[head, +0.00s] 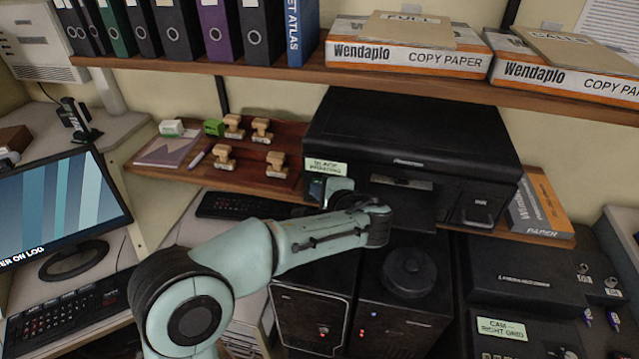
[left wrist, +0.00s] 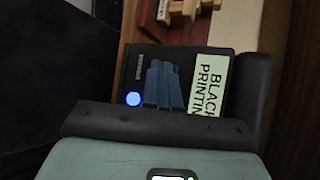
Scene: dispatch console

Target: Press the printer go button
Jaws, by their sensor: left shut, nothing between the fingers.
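The black printer (head: 410,125) stands under the shelf, with a "BLACK PRINTING" label (head: 326,168) at its front left. My left gripper (head: 322,190) is at the printer's front left panel, just below that label, and covers part of the panel. In the left wrist view the fingers of my left gripper (left wrist: 163,84) are shut and empty, over the dark panel. A round blue-lit button (left wrist: 133,99) shows left of them, and a small green spot shows beside the fingers. I cannot tell which is the go button, or whether the fingers touch the panel. My right gripper is out of view.
Several wooden stamps (head: 224,158) stand on a wooden shelf left of the printer. A dark keyboard (head: 245,206) lies below them. Black computer towers (head: 312,300) stand under my left arm. Binders and paper boxes (head: 405,60) fill the shelf above.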

